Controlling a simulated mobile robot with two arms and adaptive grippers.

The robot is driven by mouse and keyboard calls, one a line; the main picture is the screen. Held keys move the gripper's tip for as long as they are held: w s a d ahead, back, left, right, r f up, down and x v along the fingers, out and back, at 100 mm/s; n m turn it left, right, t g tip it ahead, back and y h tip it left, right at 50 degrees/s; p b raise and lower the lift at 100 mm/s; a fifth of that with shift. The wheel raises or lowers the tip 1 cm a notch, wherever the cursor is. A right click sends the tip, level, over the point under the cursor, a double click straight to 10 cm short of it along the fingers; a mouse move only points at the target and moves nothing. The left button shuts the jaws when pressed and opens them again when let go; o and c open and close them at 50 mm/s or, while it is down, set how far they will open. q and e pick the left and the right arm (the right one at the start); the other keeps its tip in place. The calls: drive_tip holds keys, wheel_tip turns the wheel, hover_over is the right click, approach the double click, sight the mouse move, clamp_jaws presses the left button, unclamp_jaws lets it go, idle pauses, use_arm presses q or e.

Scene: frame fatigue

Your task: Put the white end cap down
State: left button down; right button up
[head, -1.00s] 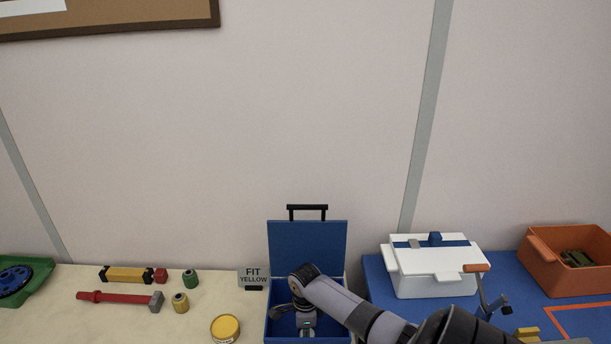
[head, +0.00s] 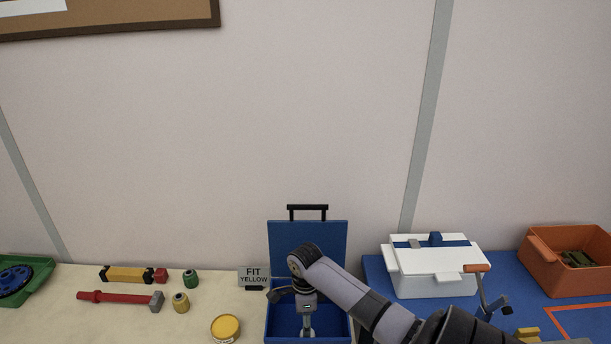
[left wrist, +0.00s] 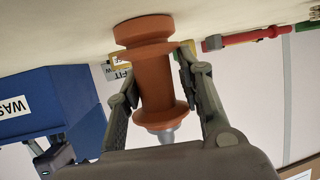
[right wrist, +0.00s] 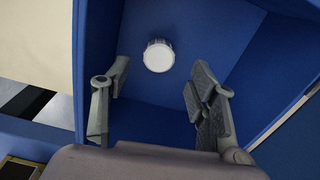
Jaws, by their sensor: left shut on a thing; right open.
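The white end cap (right wrist: 158,56) is a small round white disc with a ridged rim. In the right wrist view it lies on the inside of the blue box (right wrist: 215,30), beyond my fingertips and apart from them. My right gripper (right wrist: 157,80) is open and empty. In the head view my right gripper (head: 307,328) reaches down into the open blue box (head: 308,240), and the cap cannot be made out. My left gripper (left wrist: 160,78) is shut on an orange-brown spool-shaped part (left wrist: 157,85) with a grey tip; whether it touches the table is unclear.
A white box (head: 435,275) and an orange bin (head: 565,265) stand right. The box walls are close around my right gripper.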

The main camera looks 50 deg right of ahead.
use_arm(q)
drive_tip(key=shift+s+a+f, duration=0.15)
drive_tip(key=shift+f, duration=0.25)
use_arm(e)
wheel_tip(320, 180, up, 6)
drive_tip(key=shift+f, duration=0.15)
use_arm(q)
drive_tip(key=c, duration=1.5)
unclamp_jaws()
drive_tip(key=o, duration=0.4)
drive_tip(key=shift+r, duration=0.15)
drive_tip(key=shift+o, duration=0.5)
drive_tip(key=shift+r, duration=0.1)
